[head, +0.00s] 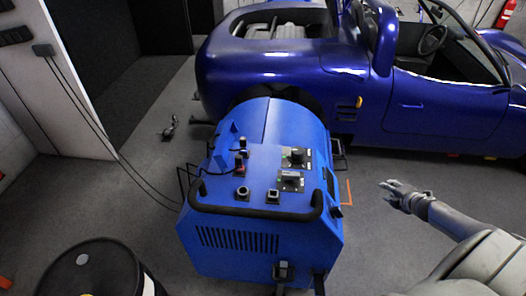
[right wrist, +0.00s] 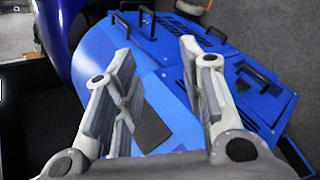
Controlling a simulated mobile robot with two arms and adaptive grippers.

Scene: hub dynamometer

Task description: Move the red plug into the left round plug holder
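A small red plug (head: 239,168) appears on the sloped top of the blue dynamometer (head: 215,262), left of centre, with a dark upright part just behind it. It is small, and its exact seating cannot be told. In front of it is a round black plug holder (head: 242,193). My right gripper (head: 386,196) is in the air to the right of the dynamometer, well apart from the plug. In the right wrist view its two fingers (right wrist: 158,85) are spread with nothing between them. My left gripper is not in view.
A squarish black holder (head: 272,196) sits right of the round one. Two dark switches (head: 296,157) are farther back. A black handlebar (head: 255,212) crosses the front edge. A blue car (head: 430,105) stands behind, a black drum (head: 92,272) at front left. Grey floor is open at right.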

